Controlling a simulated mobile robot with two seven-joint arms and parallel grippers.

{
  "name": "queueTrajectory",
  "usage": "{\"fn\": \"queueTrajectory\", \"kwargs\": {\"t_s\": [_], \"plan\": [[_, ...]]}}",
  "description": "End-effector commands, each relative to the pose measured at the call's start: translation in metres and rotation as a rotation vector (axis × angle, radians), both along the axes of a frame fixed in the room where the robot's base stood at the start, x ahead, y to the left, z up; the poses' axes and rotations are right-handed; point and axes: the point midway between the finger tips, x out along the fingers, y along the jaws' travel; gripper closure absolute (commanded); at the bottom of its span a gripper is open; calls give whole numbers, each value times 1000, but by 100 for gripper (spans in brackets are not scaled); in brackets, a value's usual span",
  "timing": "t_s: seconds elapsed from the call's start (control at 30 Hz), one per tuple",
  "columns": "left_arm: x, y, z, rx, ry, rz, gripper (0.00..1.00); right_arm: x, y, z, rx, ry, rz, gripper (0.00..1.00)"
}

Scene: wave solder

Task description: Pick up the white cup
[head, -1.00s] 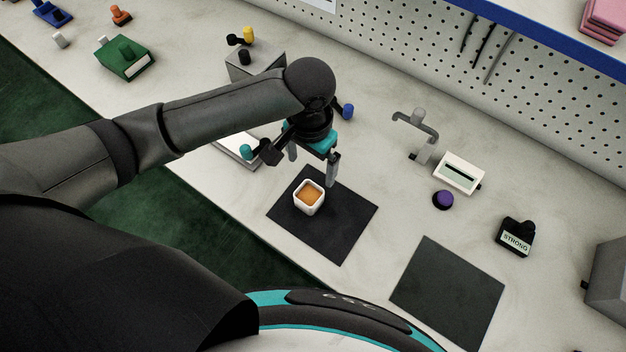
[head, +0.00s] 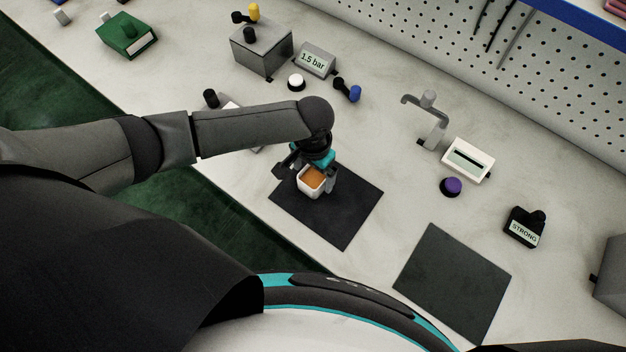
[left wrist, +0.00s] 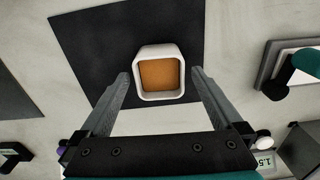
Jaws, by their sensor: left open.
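The white cup (head: 308,190) is squarish, with orange-brown contents. It stands upright on a black mat (head: 341,220). In the left wrist view the cup (left wrist: 160,97) sits at the far end of the gap between my fingers, near the tips. My left gripper (left wrist: 160,80) is open, with one finger on each side of the cup and gaps still showing. In the head view my left gripper (head: 314,174) is down at the cup, and its hand partly hides the cup's far side. My right gripper is not in view.
A second dark mat (head: 452,283) lies to the right. Behind are a purple knob (head: 450,187), a white display box (head: 467,160), a grey tap (head: 429,118) and a "1.5 bar" gauge (head: 314,60). A black "STRONG" block (head: 524,228) stands at right. The bench between the mats is clear.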

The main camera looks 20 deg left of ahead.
Motion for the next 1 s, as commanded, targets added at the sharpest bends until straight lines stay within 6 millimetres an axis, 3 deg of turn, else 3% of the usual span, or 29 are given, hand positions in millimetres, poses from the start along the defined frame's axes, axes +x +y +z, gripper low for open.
{"fn": "queueTrajectory", "kwargs": {"t_s": [0.13,0.4,1.0], "plan": [[0,0,-14,0,0,-1,0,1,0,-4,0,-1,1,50],[0,0,-15,0,-1,-1,1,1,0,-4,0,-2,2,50],[0,0,-15,0,-1,-1,69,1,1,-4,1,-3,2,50]]}}
